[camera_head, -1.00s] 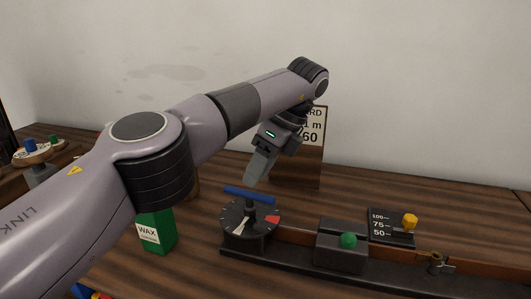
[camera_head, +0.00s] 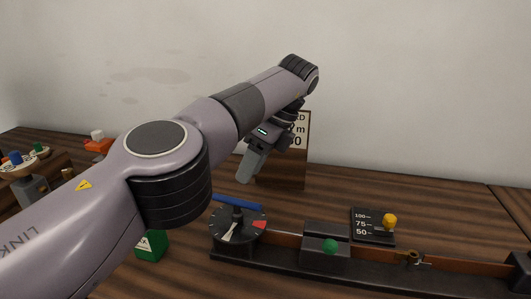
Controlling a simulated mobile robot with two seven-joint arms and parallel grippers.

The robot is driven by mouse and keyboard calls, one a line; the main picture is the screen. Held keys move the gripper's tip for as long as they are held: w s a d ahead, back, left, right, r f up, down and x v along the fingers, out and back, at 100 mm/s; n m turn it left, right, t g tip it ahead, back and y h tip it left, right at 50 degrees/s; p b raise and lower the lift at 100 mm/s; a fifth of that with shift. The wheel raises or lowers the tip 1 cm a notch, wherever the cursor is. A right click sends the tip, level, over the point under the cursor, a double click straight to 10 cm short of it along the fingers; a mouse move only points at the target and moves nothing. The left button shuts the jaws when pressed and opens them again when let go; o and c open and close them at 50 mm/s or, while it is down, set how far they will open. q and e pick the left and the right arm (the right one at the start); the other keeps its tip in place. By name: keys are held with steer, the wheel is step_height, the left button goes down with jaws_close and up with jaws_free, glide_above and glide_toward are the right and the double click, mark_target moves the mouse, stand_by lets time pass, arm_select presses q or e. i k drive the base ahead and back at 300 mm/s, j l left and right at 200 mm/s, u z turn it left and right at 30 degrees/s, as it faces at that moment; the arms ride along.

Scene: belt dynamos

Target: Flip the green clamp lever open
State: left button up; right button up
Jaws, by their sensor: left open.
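A green rounded knob (camera_head: 330,246), which looks like the end of the green clamp lever, shows at the front of a dark block (camera_head: 327,233) on the long bench rail (camera_head: 290,261). The rest of the lever cannot be made out. My left gripper (camera_head: 244,177) is open and points down, behind and above the dial, up and to the left of the green knob. It appears empty and clear of the knob. My right gripper is not in view.
A dial (camera_head: 257,236) with a blue bar (camera_head: 237,202) stands at the rail's left end. A sign (camera_head: 292,170) stands behind my gripper. A scale plate (camera_head: 364,226) with a yellow knob (camera_head: 390,222) is right of the block. A green box (camera_head: 152,246) is partly hidden by my arm.

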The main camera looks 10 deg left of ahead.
mark_target(330, 247)
steer(key=k, duration=1)
